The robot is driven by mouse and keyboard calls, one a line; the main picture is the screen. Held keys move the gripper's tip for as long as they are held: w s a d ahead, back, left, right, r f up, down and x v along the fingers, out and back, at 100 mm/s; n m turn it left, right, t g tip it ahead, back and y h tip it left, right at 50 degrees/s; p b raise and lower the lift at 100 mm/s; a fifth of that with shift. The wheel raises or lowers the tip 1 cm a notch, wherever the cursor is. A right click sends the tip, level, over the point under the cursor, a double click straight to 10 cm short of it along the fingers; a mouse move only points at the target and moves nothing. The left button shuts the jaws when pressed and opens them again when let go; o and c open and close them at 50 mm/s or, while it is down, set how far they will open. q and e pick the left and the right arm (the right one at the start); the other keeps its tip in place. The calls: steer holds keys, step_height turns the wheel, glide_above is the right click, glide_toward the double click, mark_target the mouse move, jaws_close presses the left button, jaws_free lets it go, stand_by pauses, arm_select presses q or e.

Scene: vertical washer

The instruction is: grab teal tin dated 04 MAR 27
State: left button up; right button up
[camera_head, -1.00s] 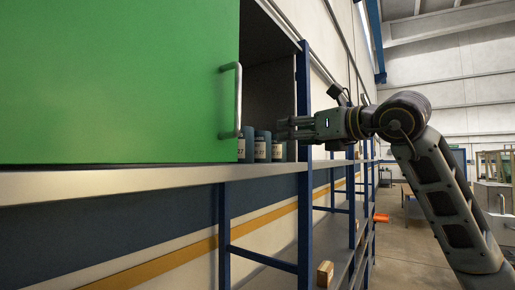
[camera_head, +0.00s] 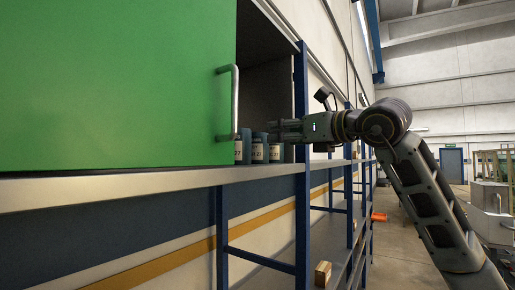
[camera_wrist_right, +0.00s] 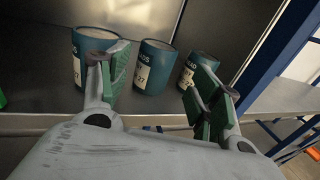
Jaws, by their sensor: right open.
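Three teal tins with pale labels stand upright in a row on the shelf: the left tin (camera_wrist_right: 92,62), the middle tin (camera_wrist_right: 154,68) and the right tin (camera_wrist_right: 196,70) in the right wrist view. The label ends in "27" on at least the left tin; full dates are too small to read. In the head view the row shows beside the green door's handle, with the middle tin (camera_head: 259,152) between the others. My right gripper (camera_head: 278,131) is open and empty, just in front of the tins. Its fingers (camera_wrist_right: 160,82) straddle the middle tin in the wrist view, apart from it. My left gripper is not in view.
A green sliding door (camera_head: 110,85) with a metal handle (camera_head: 234,103) covers the left of the cabinet. A blue upright (camera_head: 302,150) stands just right of the tins. The shelf's front edge (camera_head: 130,183) runs below the door. The aisle at right is open.

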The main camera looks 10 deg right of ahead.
mark_target(265, 134)
steer(key=shift+p+x, duration=0.9)
steer(key=shift+x, duration=2.3)
steer(key=shift+r, duration=0.1)
steer(key=shift+r+p+x, duration=0.15)
steer(key=shift+p+x, duration=0.4)
steer(key=shift+x, duration=0.25)
steer(key=shift+r+p+x, duration=0.15)
steer(key=shift+p+x, duration=0.4)
steer(key=shift+x, duration=0.2)
steer(key=shift+p+x, duration=0.4)
steer(key=shift+x, duration=0.65)
steer(key=shift+a+f, duration=0.1)
steer(key=shift+c, duration=0.4)
steer(key=c, duration=0.8)
steer(key=shift+r+b, duration=0.6)
steer(key=shift+r, duration=4.45)
